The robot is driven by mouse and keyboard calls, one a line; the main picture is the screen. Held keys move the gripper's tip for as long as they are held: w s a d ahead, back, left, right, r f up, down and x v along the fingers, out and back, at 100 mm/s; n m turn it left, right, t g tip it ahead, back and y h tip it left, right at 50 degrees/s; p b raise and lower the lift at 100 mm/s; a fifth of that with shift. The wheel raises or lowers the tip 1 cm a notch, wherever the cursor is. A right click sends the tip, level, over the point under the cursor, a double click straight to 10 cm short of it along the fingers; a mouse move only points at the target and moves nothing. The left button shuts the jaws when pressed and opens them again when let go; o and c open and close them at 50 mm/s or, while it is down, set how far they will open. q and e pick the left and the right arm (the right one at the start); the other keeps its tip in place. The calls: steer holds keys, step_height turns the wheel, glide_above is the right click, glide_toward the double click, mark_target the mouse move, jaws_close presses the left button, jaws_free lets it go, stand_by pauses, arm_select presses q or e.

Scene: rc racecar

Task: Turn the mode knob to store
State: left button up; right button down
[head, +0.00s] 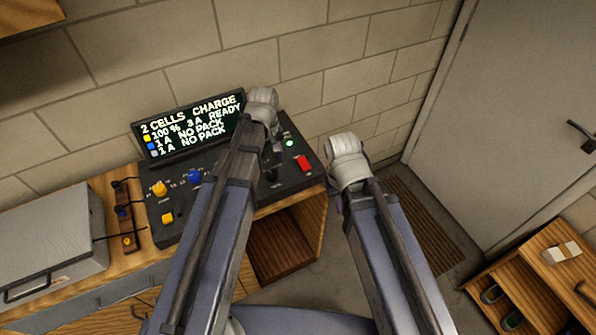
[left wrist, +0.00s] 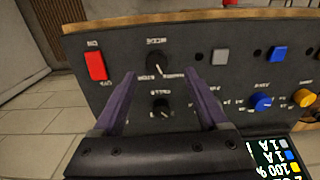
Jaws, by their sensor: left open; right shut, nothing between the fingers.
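The black mode knob (left wrist: 155,63) is on the dark charger panel (left wrist: 110,105), seen upside down in the left wrist view. Its label and a "STORE" mark are near it. Which mark its pointer meets is too small to tell. My left gripper (left wrist: 160,77) is open, its two fingers on either side of the mode knob in the picture; touch cannot be told. In the head view my left arm hides part of the panel (head: 240,205). The display (head: 190,127) reads "2 CELLS CHARGE" and "READY". My right arm is raised beside the panel, its gripper hidden.
The cells knob (left wrist: 162,108) sits close to the mode knob. A red switch (head: 303,162), a blue knob (head: 194,176) and a yellow knob (head: 159,188) are also on the panel. A grey case (head: 45,240) stands at left.

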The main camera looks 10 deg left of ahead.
mark_target(272, 173)
arm_select(q)
steer(key=shift+w+r+n, duration=0.15)
steer(key=shift+w+n, duration=0.35)
steer(key=shift+w, duration=0.05)
step_height(272, 173, down, 8)
steer(key=b, duration=0.8)
arm_select(e)
step_height(272, 173, down, 8)
steer(key=shift+d+r, duration=0.2)
steer(key=shift+d, duration=0.25)
steer(key=shift+s, duration=0.1)
arm_select(q)
jaws_close()
